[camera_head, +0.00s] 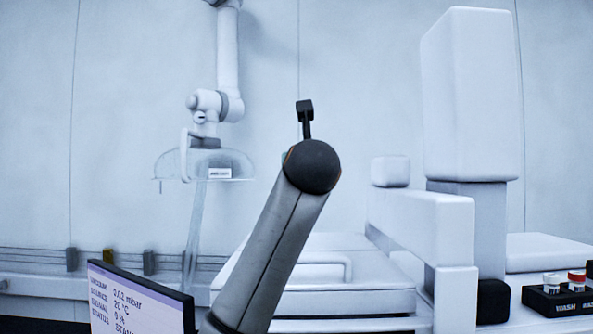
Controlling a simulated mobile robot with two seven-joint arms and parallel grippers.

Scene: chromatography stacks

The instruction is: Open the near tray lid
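A white tray with a flat lid (345,276) and a raised bar handle lies in the lower middle, partly hidden behind my grey arm. The lid looks flat and shut. My arm rises from the lower edge, left of the middle, to a dark rounded joint. A thin black part with a square tip, perhaps my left gripper (305,112), stands above that joint. Its fingers cannot be made out as open or shut, and it appears to hold nothing. My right gripper is not in view.
A white jointed arm with a clear hood (225,168) hangs at the upper left. A screen (140,303) stands lower left. A tall white machine (470,95) stands on the right, with a flat white cover (548,251) and a black block of wash caps (560,300) beside it.

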